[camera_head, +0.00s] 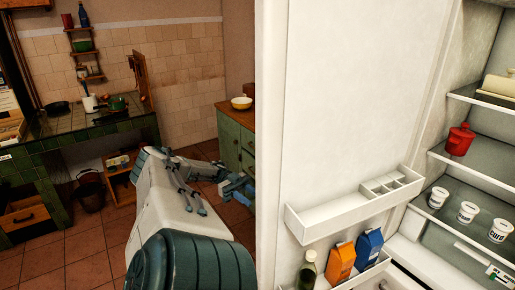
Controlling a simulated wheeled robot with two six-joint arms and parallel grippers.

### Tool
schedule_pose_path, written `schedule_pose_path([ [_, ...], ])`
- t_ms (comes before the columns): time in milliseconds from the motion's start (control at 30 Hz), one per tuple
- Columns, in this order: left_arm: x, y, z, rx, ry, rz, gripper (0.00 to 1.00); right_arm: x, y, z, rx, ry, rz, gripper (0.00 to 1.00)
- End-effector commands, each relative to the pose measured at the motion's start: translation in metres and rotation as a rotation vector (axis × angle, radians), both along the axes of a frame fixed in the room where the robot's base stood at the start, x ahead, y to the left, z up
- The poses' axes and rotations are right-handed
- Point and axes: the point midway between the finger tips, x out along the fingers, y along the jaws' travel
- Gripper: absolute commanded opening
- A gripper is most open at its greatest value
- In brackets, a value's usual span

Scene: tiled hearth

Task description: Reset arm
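My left arm reaches in from the bottom of the head view, in white and teal. Its gripper (238,187) is at the arm's far end, close to the left edge of the open fridge door (345,100) and in front of the green cabinet. It is small and partly covered, so I cannot tell whether its fingers are apart. I see nothing clearly held in it. My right gripper is not in view.
The door shelf holds a bottle (307,270), an orange carton (341,262) and a blue carton (369,248). A yellow bowl (241,103) stands on the green cabinet (232,145). A tiled hearth (75,128) is at left.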

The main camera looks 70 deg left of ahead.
Motion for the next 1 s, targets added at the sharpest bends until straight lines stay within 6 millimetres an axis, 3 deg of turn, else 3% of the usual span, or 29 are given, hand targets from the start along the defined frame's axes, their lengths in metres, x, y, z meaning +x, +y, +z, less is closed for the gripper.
schedule_pose_path([
  [633,-0.001,0.004,0.001,-0.001,0.0,0.0,0.35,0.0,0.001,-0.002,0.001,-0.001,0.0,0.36],
  [733,-0.001,0.004,-0.009,0.005,-0.007,0.033,0.35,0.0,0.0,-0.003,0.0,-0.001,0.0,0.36],
  [867,-0.001,0.006,-0.057,0.047,-0.031,0.206,0.35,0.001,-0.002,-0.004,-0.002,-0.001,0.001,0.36],
  [967,-0.001,0.009,-0.123,0.113,-0.039,0.428,0.35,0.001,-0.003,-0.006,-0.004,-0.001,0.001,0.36],
  [1000,-0.003,0.009,-0.153,0.149,-0.029,0.524,0.35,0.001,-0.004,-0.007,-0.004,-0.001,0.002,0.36],
])
